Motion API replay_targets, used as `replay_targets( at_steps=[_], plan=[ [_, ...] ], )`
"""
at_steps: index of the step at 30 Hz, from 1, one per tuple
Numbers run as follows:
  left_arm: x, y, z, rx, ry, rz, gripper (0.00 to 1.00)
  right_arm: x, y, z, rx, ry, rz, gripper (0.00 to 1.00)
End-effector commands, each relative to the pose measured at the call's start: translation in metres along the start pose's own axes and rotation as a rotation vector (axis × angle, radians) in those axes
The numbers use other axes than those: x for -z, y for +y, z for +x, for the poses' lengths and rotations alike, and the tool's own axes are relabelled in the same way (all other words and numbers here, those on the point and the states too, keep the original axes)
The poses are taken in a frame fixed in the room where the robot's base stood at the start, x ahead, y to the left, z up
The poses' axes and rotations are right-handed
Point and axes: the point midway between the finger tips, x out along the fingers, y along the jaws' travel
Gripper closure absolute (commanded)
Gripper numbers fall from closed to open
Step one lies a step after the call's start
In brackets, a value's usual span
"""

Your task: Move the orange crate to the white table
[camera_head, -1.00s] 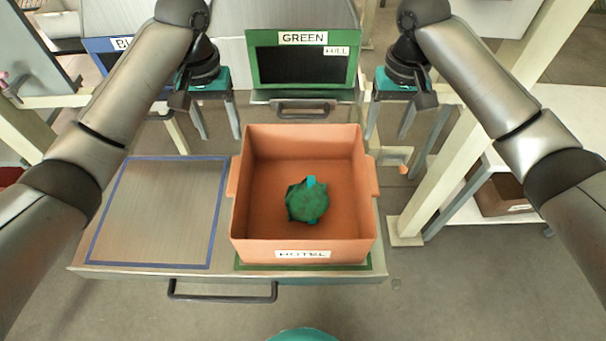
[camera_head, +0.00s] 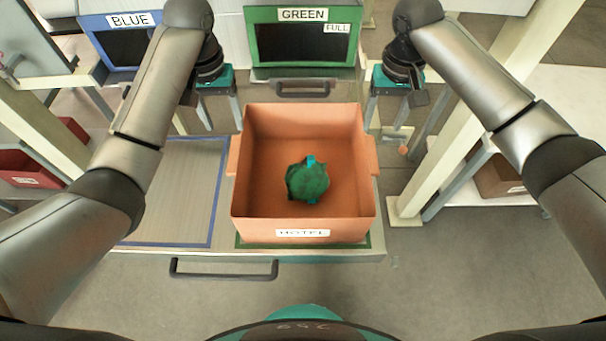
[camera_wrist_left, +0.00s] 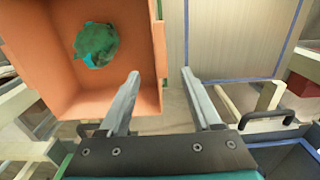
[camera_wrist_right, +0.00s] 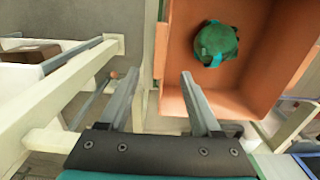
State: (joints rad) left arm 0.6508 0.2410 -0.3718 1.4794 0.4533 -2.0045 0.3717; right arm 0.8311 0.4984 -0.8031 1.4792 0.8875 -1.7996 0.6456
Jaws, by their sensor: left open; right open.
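The orange crate (camera_head: 302,222), labelled HOTEL, stands upright on the green-outlined right half of a low table (camera_head: 225,262). A green, rounded sling bag (camera_head: 307,181) lies inside it. My left gripper (camera_head: 205,118) is open and empty, beyond the crate's back left corner; in the left wrist view its fingers (camera_wrist_left: 162,88) are apart beside the crate wall. My right gripper (camera_head: 393,118) is open and empty beyond the back right corner; its fingers (camera_wrist_right: 158,88) are apart in the right wrist view. Neither visibly grips the crate.
The blue-outlined left half (camera_head: 180,185) is empty. A red bin (camera_head: 28,165) is at left.

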Motion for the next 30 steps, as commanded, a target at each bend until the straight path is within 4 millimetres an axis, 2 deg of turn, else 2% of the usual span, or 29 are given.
replay_targets(
  at_steps=[9, 15, 21, 30],
  plan=[
    [-0.002, -0.001, 0.06, 0.002, -0.008, 0.0, 0.35, -0.001, 0.0, 0.059, -0.001, -0.003, 0.0, 0.35],
    [-0.002, -0.001, 0.09, 0.001, -0.006, -0.001, 0.35, 0.0, -0.001, 0.089, 0.0, -0.002, 0.0, 0.35],
    [-0.001, -0.001, 0.103, 0.001, -0.003, 0.0, 0.35, 0.0, 0.0, 0.103, 0.0, -0.001, 0.0, 0.35],
    [-0.001, 0.0, 0.105, 0.001, -0.003, 0.0, 0.35, 0.0, 0.0, 0.104, 0.0, 0.0, 0.0, 0.35]
  ],
)
